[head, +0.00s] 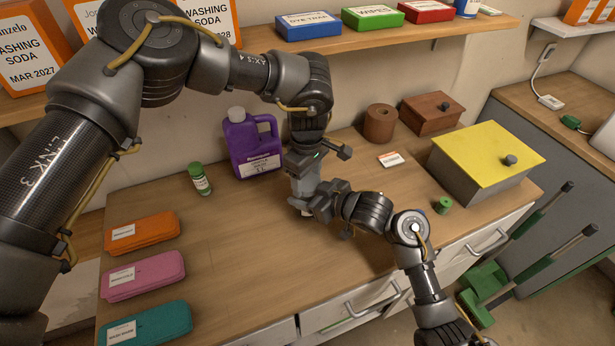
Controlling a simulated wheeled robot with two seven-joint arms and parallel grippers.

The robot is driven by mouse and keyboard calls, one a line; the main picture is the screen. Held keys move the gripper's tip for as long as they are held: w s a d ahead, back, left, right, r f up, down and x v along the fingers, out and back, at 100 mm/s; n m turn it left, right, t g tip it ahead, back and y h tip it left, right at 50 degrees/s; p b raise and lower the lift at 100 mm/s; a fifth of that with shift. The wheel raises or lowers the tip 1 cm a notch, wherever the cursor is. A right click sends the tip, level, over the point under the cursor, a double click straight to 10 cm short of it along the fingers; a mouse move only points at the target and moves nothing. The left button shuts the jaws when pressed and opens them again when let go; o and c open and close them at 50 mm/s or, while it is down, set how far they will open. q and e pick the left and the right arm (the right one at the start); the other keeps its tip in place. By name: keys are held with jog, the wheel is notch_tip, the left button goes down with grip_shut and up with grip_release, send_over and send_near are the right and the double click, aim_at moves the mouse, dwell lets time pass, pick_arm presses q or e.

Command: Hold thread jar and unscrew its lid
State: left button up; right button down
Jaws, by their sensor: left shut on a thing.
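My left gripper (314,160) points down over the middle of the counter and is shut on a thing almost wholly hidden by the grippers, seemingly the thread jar. Only a greyish part of that thing (303,184) shows between the two grippers. Its lid and label cannot be made out. My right gripper (320,205) reaches in from the lower right, just below the left one and close against the same spot. Whether its fingers are closed or touching the thing cannot be told.
A purple jug (252,148) and a small green-capped bottle (200,179) stand left of the grippers. Orange (143,233), pink (144,275) and teal (150,324) cases lie front left. A yellow-lidded box (485,160) and small green cylinder (444,205) stand right. A shelf (400,35) overhangs behind.

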pick_arm(q)
jog(key=n, duration=0.4)
jog(key=shift+n, duration=0.4)
jog(key=n, duration=0.3)
jog(key=shift+n, duration=0.4)
jog(key=o, duration=1.1)
jog(key=shift+r, duration=0.15)
